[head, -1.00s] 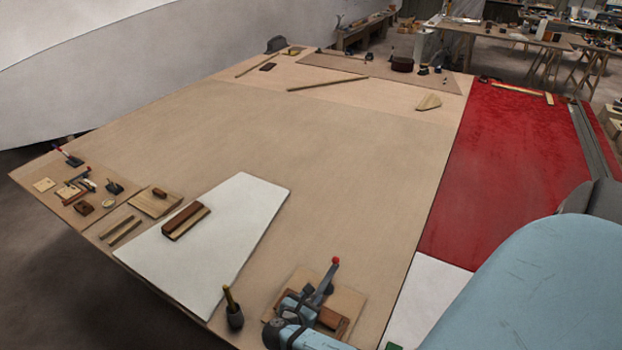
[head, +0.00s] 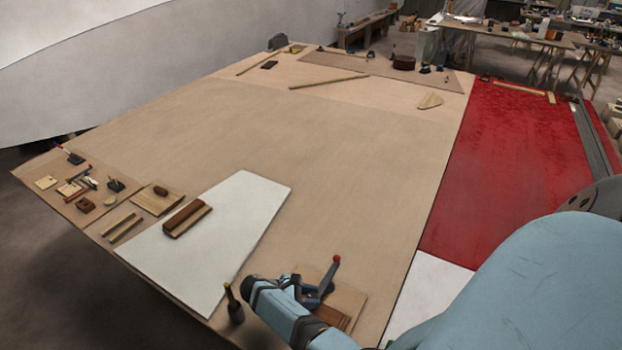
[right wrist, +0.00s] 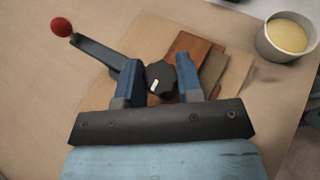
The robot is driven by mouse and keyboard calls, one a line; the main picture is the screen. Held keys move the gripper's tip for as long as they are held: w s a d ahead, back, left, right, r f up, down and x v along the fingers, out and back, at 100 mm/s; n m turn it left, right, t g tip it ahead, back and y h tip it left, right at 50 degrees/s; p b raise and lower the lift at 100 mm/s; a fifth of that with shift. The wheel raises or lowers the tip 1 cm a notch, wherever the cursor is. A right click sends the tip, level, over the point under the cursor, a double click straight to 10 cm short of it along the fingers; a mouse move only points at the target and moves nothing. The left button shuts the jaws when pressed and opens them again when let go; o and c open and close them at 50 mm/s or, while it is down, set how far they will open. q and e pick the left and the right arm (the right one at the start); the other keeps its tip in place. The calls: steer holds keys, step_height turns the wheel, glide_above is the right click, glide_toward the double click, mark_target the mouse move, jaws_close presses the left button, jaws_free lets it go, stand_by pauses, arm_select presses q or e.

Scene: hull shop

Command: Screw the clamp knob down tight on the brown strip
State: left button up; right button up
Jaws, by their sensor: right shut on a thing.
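The clamp shows in the right wrist view as a dark arm (right wrist: 97,55) with a red ball (right wrist: 61,27) at its end. Its black knob (right wrist: 160,76), with a white mark, sits between the two blue fingers of my right gripper (right wrist: 159,82), which are shut on it. The reddish-brown strip (right wrist: 196,50) lies just beyond the knob on a pale wooden board (right wrist: 150,35). In the head view my right gripper (head: 306,294) is at the clamp, and the brown strip (head: 333,317) is partly hidden by my arm. The knob's underside contact is hidden. My left gripper is out of view.
A round tin (right wrist: 287,35) with yellowish contents stands near the board in the right wrist view. A dark pot with a brush (head: 234,308) stands left of my wrist. A white panel (head: 240,205) holds a brown block (head: 187,217). The table middle is clear.

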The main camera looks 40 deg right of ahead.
steer(key=shift+m+g+y, duration=1.3)
steer(key=shift+m+g, duration=0.1)
steer(key=shift+m, duration=0.2)
steer(key=shift+d, duration=0.1)
steer(key=o, duration=0.9)
steer(key=shift+y, duration=0.3)
steer(key=b+v, duration=0.1)
steer(key=v, duration=1.2)
steer(key=shift+w+a, duration=0.3)
